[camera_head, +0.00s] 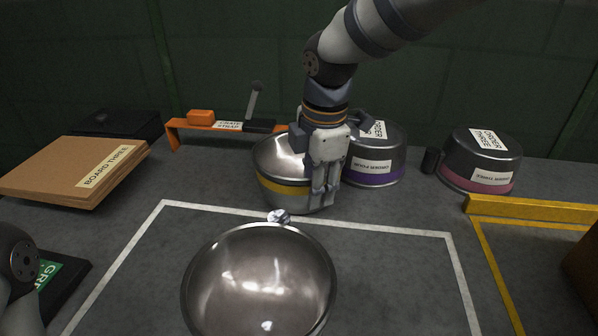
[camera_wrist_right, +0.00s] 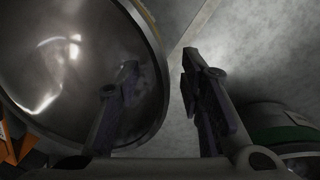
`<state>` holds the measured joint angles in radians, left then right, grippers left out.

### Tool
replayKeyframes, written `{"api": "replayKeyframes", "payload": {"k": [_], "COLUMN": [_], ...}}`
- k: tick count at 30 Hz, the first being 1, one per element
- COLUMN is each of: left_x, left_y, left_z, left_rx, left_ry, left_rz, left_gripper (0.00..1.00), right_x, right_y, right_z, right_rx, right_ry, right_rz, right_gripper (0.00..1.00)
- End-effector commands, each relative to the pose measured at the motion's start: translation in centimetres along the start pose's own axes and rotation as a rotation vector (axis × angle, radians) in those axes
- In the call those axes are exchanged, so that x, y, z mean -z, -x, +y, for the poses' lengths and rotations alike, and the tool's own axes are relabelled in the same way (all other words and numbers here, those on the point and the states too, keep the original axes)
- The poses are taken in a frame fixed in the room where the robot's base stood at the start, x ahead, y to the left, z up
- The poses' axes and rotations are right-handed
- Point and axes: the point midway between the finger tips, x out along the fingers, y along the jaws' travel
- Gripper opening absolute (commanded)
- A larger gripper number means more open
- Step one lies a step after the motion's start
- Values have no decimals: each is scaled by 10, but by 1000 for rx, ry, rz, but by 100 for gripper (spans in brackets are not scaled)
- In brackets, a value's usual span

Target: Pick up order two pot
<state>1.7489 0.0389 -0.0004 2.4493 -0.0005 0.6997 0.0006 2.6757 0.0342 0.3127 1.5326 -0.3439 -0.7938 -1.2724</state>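No label reading order two is legible. A shiny metal pot with a yellow band (camera_head: 283,189) stands behind the white outline, partly hidden by my right gripper (camera_head: 325,196). That gripper points down at the pot's right front side. In the right wrist view, its fingers (camera_wrist_right: 160,92) are apart. A large shiny metal round (camera_wrist_right: 60,75), with a yellowish edge, fills the left, and its right edge runs between the fingers in the picture. Contact cannot be told. A wide metal bowl-like vessel (camera_head: 255,275) lies in front, without a visible label. My left gripper is out of view.
A purple-banded pot (camera_head: 375,176) labelled order four stands close behind right. A pink-banded pot (camera_head: 478,187) labelled order three stands further right. A green-banded container (camera_wrist_right: 280,134) shows in the wrist view.

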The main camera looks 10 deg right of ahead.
Motion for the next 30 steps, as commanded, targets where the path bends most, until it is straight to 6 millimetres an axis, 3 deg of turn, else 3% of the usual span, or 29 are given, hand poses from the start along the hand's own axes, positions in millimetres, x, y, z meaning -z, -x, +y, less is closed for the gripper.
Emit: {"api": "replayKeyframes", "payload": {"k": [4, 9, 23, 26, 30], "left_x": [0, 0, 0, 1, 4], "left_y": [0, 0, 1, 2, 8], "left_z": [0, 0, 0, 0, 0], "left_rx": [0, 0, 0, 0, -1], "left_ry": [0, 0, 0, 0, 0], "left_rz": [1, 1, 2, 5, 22], "left_gripper": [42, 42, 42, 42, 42], "right_x": [0, 0, 0, 0, 2], "right_y": [1, 2, 5, 15, 46], "right_z": [0, 0, 2, 4, 2], "right_rx": [-2, -2, -6, -8, -12], "right_ry": [0, 0, -1, -2, -1], "right_rz": [0, 0, 0, 0, 0], "right_gripper": [35, 0, 0, 0, 0]}}
